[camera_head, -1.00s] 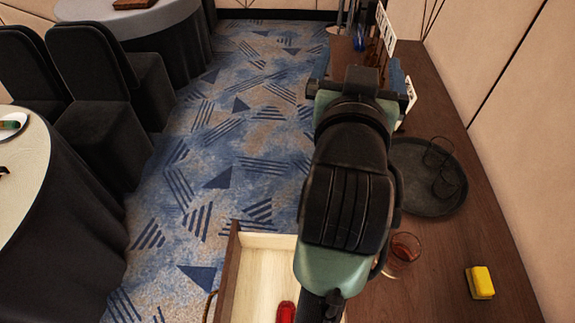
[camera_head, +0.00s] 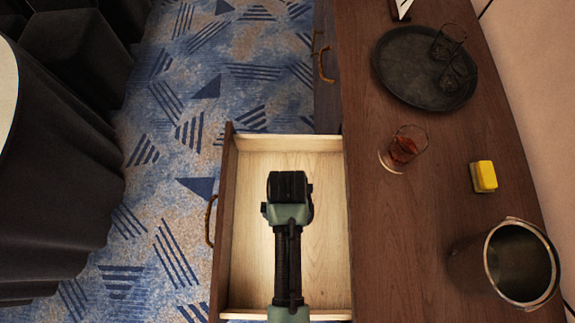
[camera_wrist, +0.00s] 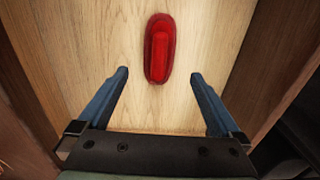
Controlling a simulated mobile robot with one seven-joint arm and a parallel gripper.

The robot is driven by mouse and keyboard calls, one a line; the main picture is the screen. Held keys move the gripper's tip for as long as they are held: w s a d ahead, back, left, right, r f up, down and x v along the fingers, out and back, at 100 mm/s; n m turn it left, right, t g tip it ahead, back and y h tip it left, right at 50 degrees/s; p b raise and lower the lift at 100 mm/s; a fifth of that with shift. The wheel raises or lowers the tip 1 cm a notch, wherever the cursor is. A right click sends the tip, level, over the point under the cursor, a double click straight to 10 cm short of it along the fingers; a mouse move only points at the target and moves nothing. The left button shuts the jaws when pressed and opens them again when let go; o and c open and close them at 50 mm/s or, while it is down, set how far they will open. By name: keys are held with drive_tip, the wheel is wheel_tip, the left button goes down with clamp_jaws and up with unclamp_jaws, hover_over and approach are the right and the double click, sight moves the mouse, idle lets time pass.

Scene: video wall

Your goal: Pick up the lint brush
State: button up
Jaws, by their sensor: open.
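The lint brush (camera_wrist: 159,50) is a red, elongated piece with a raised bar along its middle. In the wrist view it lies on the pale wooden floor of an open drawer (camera_head: 325,215). My gripper (camera_wrist: 160,75) is open and empty, with its two blue fingers apart. The brush lies ahead of the fingertips, roughly centred between them and not held. In the head view my arm reaches over the drawer and hides the brush and the fingers.
The drawer walls (camera_wrist: 278,65) rise around the brush. On the dark wooden cabinet top stand a glass with red liquid (camera_head: 404,147), a yellow sponge-like block (camera_head: 484,177), a metal bucket (camera_head: 478,268) and a round black tray (camera_head: 400,75) with glasses. Patterned carpet lies left of the drawer.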

wheel_tip(320, 180, down, 7)
drive_tip(key=shift+d+f, duration=0.1)
drive_tip(key=shift+f, duration=0.05)
idle(0.4)
drive_tip(key=c, duration=1.4)
wheel_tip(320, 180, up, 10)
drive_tip(key=shift+r+p, duration=0.1)
drive_tip(key=shift+p, duration=0.25)
